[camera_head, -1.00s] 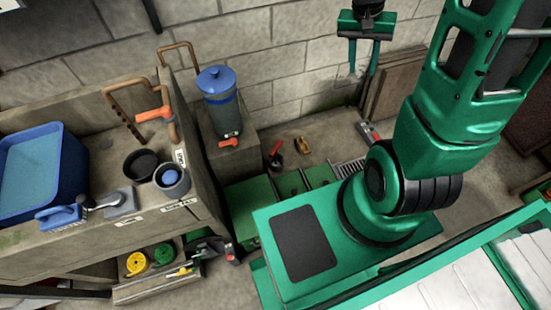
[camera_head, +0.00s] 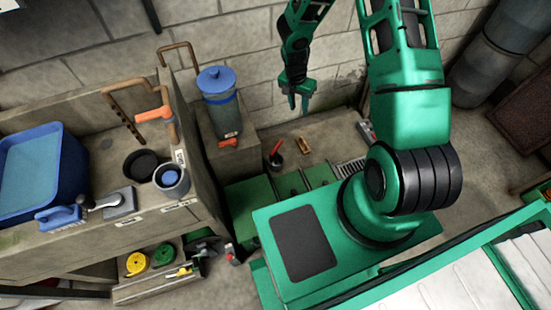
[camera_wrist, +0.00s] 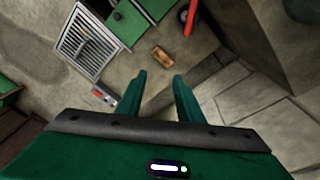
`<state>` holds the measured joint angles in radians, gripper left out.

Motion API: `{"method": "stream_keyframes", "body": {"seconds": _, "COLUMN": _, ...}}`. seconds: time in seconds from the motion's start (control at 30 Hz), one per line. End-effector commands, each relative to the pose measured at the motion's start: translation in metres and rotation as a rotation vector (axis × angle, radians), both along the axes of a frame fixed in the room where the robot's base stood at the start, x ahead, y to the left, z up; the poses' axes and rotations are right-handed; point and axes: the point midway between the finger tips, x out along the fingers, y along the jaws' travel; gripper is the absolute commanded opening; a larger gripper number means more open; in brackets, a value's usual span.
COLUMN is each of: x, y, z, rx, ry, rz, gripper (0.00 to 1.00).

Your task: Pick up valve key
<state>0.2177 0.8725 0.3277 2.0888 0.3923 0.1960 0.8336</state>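I cannot tell for sure which thing is the valve key. A small yellow-brown piece (camera_head: 303,145) lies on the floor by the wall, and in the wrist view (camera_wrist: 161,56) it shows beyond my fingertips. A red-handled tool with a dark end (camera_head: 275,153) is just left of it; part of it shows at the top of the wrist view (camera_wrist: 188,14). A grey and red item (camera_head: 366,131) lies farther right, also in the wrist view (camera_wrist: 104,95). My gripper (camera_head: 298,102) is open and empty, fingers pointing down, above the floor and apart from these things.
A floor grate (camera_wrist: 85,42) and green boxes (camera_head: 290,184) lie near these things. A blue-lidded container (camera_head: 220,105) stands on a block to the left. The bench (camera_head: 80,240) holds a blue tub (camera_head: 75,165) and has pipes with orange handles (camera_head: 155,114). The block wall is close behind.

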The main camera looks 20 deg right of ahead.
Motion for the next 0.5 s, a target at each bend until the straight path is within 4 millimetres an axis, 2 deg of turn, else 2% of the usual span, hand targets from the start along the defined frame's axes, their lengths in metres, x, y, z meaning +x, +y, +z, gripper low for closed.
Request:
{"method": "stream_keyframes", "body": {"seconds": 0.03, "x": 0.0, "y": 0.01, "z": -0.019, "rx": 0.014, "ry": 0.001, "rz": -0.014, "gripper": 0.33}}
{"method": "stream_keyframes", "body": {"seconds": 0.3, "x": -0.004, "y": 0.061, "z": -0.103, "rx": 0.079, "ry": -0.017, "rz": -0.111, "gripper": 0.33}}
{"method": "stream_keyframes", "body": {"seconds": 0.5, "x": -0.011, "y": 0.09, "z": -0.146, "rx": 0.116, "ry": -0.025, "rz": -0.176, "gripper": 0.33}}
